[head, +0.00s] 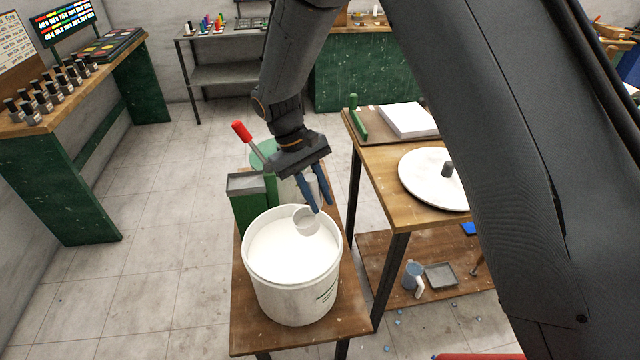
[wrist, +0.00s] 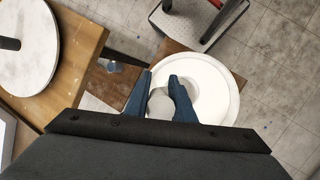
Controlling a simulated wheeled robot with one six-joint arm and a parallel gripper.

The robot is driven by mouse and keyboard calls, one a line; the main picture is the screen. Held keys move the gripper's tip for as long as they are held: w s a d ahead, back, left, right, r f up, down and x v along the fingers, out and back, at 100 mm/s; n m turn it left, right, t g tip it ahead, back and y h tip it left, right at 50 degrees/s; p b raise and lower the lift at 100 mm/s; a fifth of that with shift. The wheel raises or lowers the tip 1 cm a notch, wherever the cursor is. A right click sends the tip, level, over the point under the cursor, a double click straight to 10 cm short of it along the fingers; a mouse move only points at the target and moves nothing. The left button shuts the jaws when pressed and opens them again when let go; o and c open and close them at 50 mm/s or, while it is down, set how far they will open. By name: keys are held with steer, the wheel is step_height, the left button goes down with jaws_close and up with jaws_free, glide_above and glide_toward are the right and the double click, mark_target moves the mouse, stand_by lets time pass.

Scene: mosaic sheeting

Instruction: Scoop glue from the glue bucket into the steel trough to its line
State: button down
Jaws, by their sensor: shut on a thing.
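The white glue bucket (head: 290,285) stands on a low wooden stand, holding smooth white glue; its rim also shows in the wrist view (wrist: 232,95). My gripper (head: 321,204) reaches down over the bucket's far right rim, its blue fingers shut on a pale scoop (head: 307,222). The scoop's cup is at the glue, inside the rim; how deep it sits and how full it is I cannot tell. In the wrist view the scoop (wrist: 160,104) is between the fingers (wrist: 163,80). A shallow grey tray (head: 440,275) lies on the lower shelf at right; whether it is the steel trough is unclear.
A green bin (head: 249,212) with a grey top stands just behind the bucket, near a red-handled tool (head: 243,132). A worktable (head: 385,165) at right bears a white disc (head: 425,178). A jug (head: 412,277) stands on its lower shelf. Floor at left is clear.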

step_height(320, 180, down, 13)
steer(key=b, duration=0.7)
stand_by(0.5)
stand_by(0.3)
steer(key=shift+r+n+g+y+p, duration=0.1)
steer(key=shift+r+g+y+p, duration=0.3)
steer(key=shift+r+p, duration=1.25)
steer(key=shift+r+n+g+y+p, duration=0.1)
steer(key=shift+r+g+y+p, duration=0.5)
steer(key=shift+r, duration=1.9)
steer(key=shift+r+n+g+y+p, duration=0.1)
steer(key=shift+r+g+p, duration=0.1)
steer(key=shift+r+p, duration=1.55)
steer(key=shift+r, duration=0.65)
